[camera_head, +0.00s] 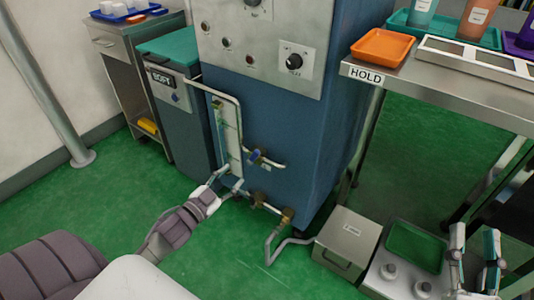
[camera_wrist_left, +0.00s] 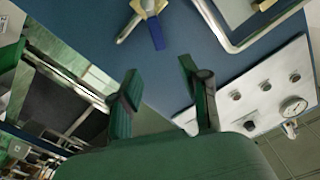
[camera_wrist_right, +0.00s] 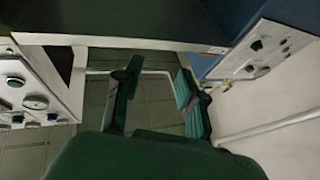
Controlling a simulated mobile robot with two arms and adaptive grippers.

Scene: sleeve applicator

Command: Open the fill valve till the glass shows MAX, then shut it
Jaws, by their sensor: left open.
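The blue machine carries a sight glass (camera_head: 221,128) behind a bent metal guard; its level and any MAX mark are too small to read. A valve with a blue lever (camera_head: 254,156) sits on a pipe just right of the glass. In the left wrist view the blue lever (camera_wrist_left: 156,33) stands out from a brass body. My left gripper (camera_head: 222,180) is open and empty, below and left of that lever, apart from it. It also shows in the left wrist view (camera_wrist_left: 162,90). My right gripper (camera_head: 475,245) is open and empty at the lower right, also in the right wrist view (camera_wrist_right: 158,85).
Lower brass valves (camera_head: 287,215) join a bent pipe near the floor. A metal box (camera_head: 347,242) stands right of them. A steel table (camera_head: 450,87) labelled HOLD bears an orange tray (camera_head: 381,47). A grey bin (camera_head: 180,120) stands left of the machine. Green floor is open in front.

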